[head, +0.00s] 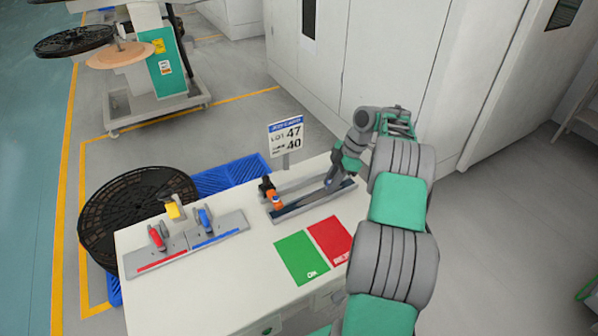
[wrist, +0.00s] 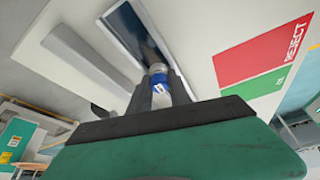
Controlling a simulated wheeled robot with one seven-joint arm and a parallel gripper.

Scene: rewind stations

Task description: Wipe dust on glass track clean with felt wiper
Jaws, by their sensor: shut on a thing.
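The glass track (head: 308,202) is a long dark strip in a grey frame on the white table. It also shows in the wrist view (wrist: 126,30), running up and away from my fingers. My gripper (head: 332,184) is low over the right part of the track. In the wrist view my gripper (wrist: 160,90) is shut on a small white piece with a blue band, which I take to be the felt wiper (wrist: 159,82). I cannot tell whether its felt touches the glass. The wiper is not clear in the head view. I cannot make out dust.
An orange and black device (head: 271,194) stands at the track's left end. A green and red mat (head: 303,258) lies in front. Plates with red (head: 157,238) and blue (head: 205,218) handled tools and a yellow block (head: 173,211) are at left. A sign (head: 286,137) stands behind.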

